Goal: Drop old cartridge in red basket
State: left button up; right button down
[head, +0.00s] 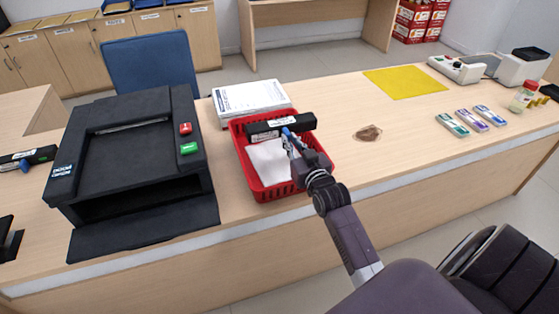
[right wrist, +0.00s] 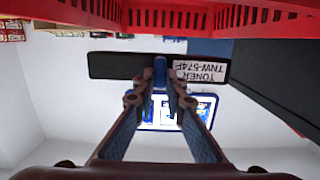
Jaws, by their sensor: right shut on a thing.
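A black toner cartridge (head: 264,129) with a white label and a blue grip tab is held over the back part of the red basket (head: 272,192). My right gripper (head: 291,138) is shut on its blue tab. In the right wrist view the fingertips (right wrist: 160,82) pinch the tab, and the cartridge (right wrist: 115,66) lies crosswise with its label reading TONER TNW-574F. The basket's red wall (right wrist: 210,19) shows along the top there. Crumpled white paper (head: 267,160) lies in the basket. Whether the cartridge touches the basket is unclear. My left gripper is not in view.
A black printer (head: 135,150) with red and green buttons stands left of the basket. Another black cartridge (head: 40,155) with a blue tab lies at the far left. A paper stack (head: 250,96) sits behind the basket. A brown stain (head: 368,133) and yellow sheet (head: 405,83) lie rightward.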

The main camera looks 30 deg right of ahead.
jog(key=shift+r, duration=0.2)
jog(key=c, duration=1.9)
grip_release()
jog(key=v, duration=1.2)
jog(key=shift+a+f, duration=0.1)
